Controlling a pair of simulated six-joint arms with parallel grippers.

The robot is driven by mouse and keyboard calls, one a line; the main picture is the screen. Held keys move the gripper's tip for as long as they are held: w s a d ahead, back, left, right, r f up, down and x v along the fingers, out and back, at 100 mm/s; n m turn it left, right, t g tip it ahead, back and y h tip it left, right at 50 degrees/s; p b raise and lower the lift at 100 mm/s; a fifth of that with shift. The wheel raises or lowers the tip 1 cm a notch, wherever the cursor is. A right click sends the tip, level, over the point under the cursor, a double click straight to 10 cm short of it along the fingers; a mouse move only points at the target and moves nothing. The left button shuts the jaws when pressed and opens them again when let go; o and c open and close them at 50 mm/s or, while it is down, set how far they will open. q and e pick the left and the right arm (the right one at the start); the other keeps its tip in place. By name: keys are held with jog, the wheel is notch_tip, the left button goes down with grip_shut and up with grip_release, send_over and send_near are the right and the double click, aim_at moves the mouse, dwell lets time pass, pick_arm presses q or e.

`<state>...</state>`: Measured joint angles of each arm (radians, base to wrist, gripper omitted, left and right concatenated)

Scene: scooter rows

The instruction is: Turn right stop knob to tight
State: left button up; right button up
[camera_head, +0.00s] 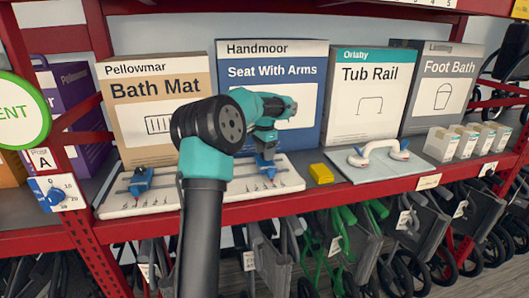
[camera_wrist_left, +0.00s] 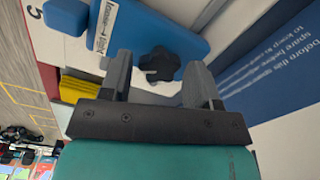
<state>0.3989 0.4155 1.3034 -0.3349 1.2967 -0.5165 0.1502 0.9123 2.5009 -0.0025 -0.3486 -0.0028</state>
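A white board (camera_head: 225,190) lies on the red shelf with a blue stop unit at its left (camera_head: 141,182) and another at its right (camera_head: 265,167). My left gripper (camera_wrist_left: 158,74) is open, with a finger on each side of the knob and a visible gap to each. In the head view its fingertips are hidden or too small to tell. My right gripper is not in view.
A yellow block (camera_head: 321,173) lies right of the board. A white rail (camera_head: 380,152) sits on a pale plate beyond it. Tall product boxes (camera_head: 157,105) stand close behind. A blue dial (camera_head: 57,194) is on the left post.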

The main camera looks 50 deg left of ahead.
pick_arm(q)
jog(key=shift+o, duration=0.8)
jog(key=shift+r, duration=0.1)
notch_tip(320, 180, up, 17)
jog(key=shift+r, duration=0.1)
dwell(0.5)
